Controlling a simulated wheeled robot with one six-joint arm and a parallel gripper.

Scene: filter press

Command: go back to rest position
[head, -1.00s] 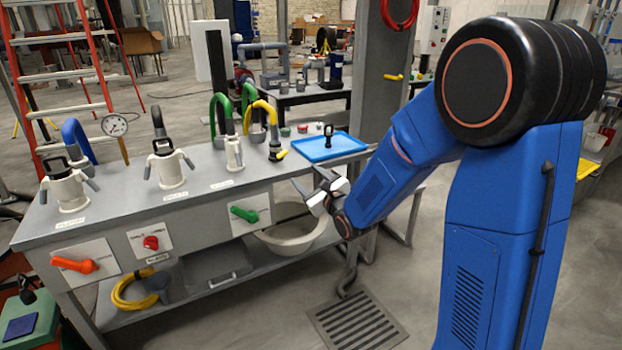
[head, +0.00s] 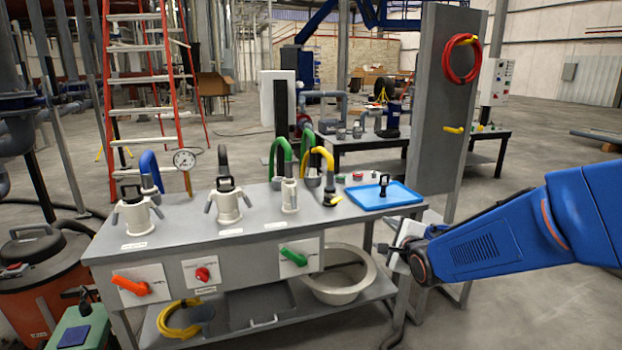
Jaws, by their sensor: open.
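My gripper (head: 393,246) is at the end of my blue arm, at the right front corner of the grey workbench (head: 205,243). It is open, and I see nothing held in it. It is small in the picture and its fingers partly overlap the bench corner in view. On the bench stand two cream fittings with handles, the left one (head: 137,213) and the middle one (head: 228,200), and a narrower cream fitting (head: 289,194). A blue tray (head: 401,197) with a small black-handled item (head: 384,184) lies at the bench's right end.
The bench front has an orange handle (head: 131,285), a red knob (head: 202,274) and a green handle (head: 294,257). A beige basin (head: 340,291) sits on the lower shelf. A grey column (head: 446,100) stands behind the tray. Open floor (head: 540,310) lies to the right.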

